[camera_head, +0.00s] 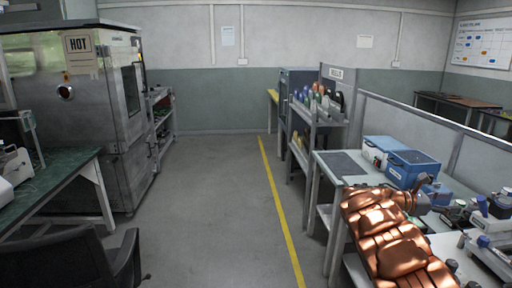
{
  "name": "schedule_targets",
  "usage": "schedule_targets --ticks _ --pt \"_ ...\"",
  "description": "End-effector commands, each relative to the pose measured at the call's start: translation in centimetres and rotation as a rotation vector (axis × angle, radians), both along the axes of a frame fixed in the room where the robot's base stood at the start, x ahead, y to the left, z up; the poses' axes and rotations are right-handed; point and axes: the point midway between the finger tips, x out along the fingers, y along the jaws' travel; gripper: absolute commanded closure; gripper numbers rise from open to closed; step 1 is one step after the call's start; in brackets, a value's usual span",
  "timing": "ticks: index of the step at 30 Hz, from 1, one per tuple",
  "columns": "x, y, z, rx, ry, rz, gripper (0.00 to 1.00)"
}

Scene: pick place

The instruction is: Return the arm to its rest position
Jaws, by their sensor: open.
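No rest position is marked that I can see.
A metal oven (95,110) and green-topped bench (62,182) stand left, with a black chair (70,260). The grey floor (215,190) between is clear.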

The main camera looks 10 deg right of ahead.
Motion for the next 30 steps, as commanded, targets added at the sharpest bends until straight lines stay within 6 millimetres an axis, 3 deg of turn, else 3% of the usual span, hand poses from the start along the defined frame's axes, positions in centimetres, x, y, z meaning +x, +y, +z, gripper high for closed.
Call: schedule_targets --ticks 9,16,24,30 --pt "-6.7 3.5 4.6 0.058 -0.226 -0.130 0.48" --pt "-12.2 7.5 6.1 0.138 -0.431 -0.239 0.48" --pt "-18.1 13.4 5.7 0.265 -0.666 -0.373 0.48" --pt "-21.9 18.7 4.2 0.385 -0.822 -0.477 0.48"
